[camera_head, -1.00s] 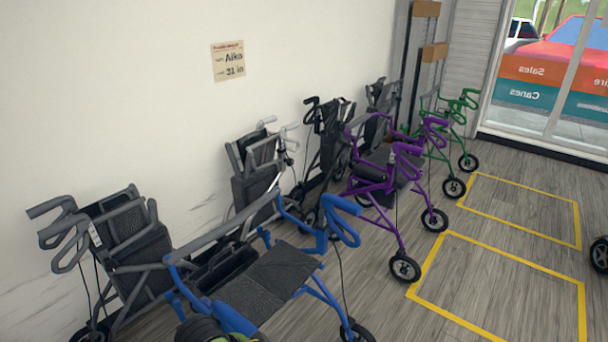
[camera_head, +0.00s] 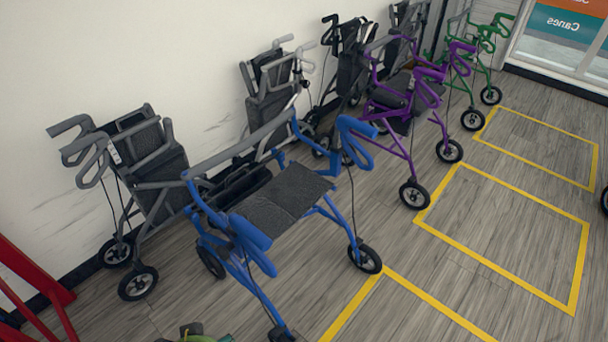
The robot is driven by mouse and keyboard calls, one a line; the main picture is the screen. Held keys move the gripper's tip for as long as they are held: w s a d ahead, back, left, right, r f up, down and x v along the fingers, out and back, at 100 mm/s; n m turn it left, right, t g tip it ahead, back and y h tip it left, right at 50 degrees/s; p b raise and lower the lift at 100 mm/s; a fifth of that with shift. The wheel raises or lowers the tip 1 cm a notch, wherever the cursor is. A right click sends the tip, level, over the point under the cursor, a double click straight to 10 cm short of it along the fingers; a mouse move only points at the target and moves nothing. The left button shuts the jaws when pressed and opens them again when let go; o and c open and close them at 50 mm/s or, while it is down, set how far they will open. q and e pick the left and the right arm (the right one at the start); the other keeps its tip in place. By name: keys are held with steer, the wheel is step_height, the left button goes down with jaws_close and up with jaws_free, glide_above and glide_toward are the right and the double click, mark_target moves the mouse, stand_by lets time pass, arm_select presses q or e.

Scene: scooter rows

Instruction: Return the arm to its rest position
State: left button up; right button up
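Neither of my grippers nor my arms can be made out in the head view. A blue rollator (camera_head: 282,200) with a dark seat stands unfolded in front. A dark grey folded rollator (camera_head: 140,175) stands by the wall on the left. A purple rollator (camera_head: 410,100) and a green rollator (camera_head: 470,60) stand farther back on the right.
More folded grey and black rollators (camera_head: 268,95) line the white wall. Yellow floor outlines (camera_head: 500,245) mark empty spots on the right. A red frame (camera_head: 35,275) stands at the lower left. A partly cut-off greenish object (camera_head: 197,335) shows at the bottom edge.

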arm_select(q)
steer(key=s+f+g, duration=0.1)
steer(key=s+f, duration=0.2)
steer(key=f, duration=1.8)
steer(key=s+a+f+g, duration=0.1)
steer(key=s+a+f, duration=0.2)
steer(key=s+f, duration=0.9)
steer(key=s, duration=0.3)
steer(key=shift+s+f, duration=0.25)
